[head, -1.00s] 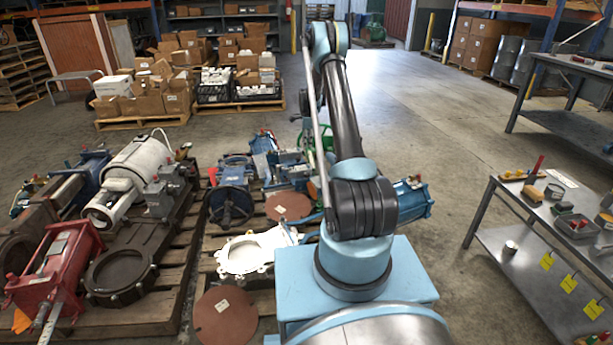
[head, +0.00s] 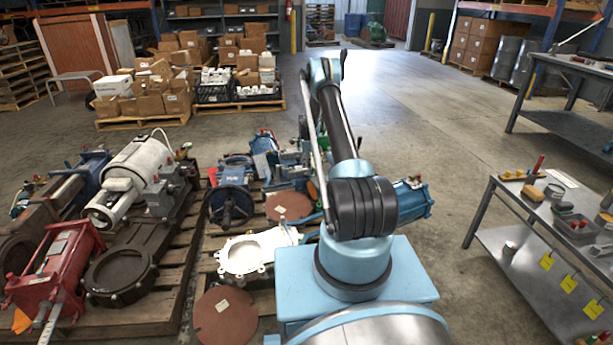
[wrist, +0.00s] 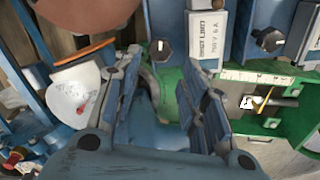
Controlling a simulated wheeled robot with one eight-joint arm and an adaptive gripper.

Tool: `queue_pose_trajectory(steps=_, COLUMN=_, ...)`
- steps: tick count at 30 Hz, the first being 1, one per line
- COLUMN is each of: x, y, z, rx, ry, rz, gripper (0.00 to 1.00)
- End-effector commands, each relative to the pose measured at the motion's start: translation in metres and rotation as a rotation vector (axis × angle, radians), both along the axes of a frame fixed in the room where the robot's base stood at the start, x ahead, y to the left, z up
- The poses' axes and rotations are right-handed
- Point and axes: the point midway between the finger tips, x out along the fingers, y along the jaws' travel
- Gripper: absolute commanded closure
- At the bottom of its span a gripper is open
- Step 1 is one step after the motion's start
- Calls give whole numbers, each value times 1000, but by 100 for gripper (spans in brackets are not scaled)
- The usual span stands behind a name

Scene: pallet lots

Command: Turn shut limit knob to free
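A white label reading "SHUT LIMIT" (wrist: 206,40) is on the blue equipment at the top of the wrist view. A dark knob with a white mark (wrist: 160,46) sits left of the label, and another dark knob (wrist: 269,39) sits right of it. I cannot tell for certain which one the label names. My gripper (wrist: 168,98) is open, its two blue-grey fingers spread below the left knob with nothing visibly held between them. In the head view my gripper cannot be made out clearly among the blue equipment.
A green housing (wrist: 240,88) with a pale scale and yellow pointer lies right of the fingers. Blue equipment and flanges crowd the pallets (head: 180,285). A steel bench (head: 520,225) stands right; the floor beyond is open.

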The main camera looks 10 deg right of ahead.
Motion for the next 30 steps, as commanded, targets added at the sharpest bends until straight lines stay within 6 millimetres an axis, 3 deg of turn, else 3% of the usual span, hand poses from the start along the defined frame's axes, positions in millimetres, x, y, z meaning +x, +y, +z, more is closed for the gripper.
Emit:
queue_pose_trajectory(steps=9, x=5, y=-1, z=-49, rx=0, ry=0, rz=0, gripper=61)
queue_pose_trajectory(steps=15, x=7, y=-1, z=-71, rx=0, ry=0, rz=0, gripper=61)
queue_pose_trajectory(steps=30, x=8, y=-1, z=-83, rx=0, ry=0, rz=0, gripper=61)
